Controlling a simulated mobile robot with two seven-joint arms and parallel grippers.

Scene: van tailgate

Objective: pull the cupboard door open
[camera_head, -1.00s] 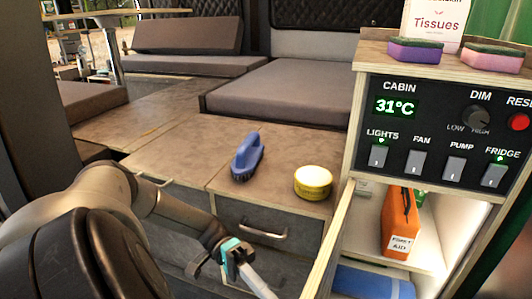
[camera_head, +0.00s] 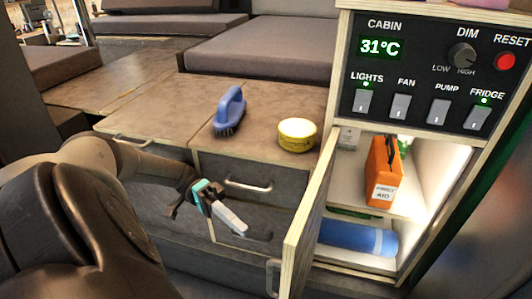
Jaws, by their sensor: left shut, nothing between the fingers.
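The cupboard door (camera_head: 306,226) stands open, swung out towards me and seen nearly edge-on. Its metal handle (camera_head: 272,278) shows on the left face near the bottom of the view. The lit cupboard behind it shows an orange first aid case (camera_head: 384,172) on the shelf and a blue roll (camera_head: 358,238) below. My left gripper (camera_head: 240,230) is shut and empty, left of the door and apart from it, in front of the drawers. My right gripper is not in view.
A blue brush (camera_head: 230,108) and a yellow round tin (camera_head: 297,134) stand on the wooden top. Drawer handles (camera_head: 248,185) stick out below it. A switch panel (camera_head: 430,75) is above the cupboard. Grey cushions (camera_head: 262,62) lie behind.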

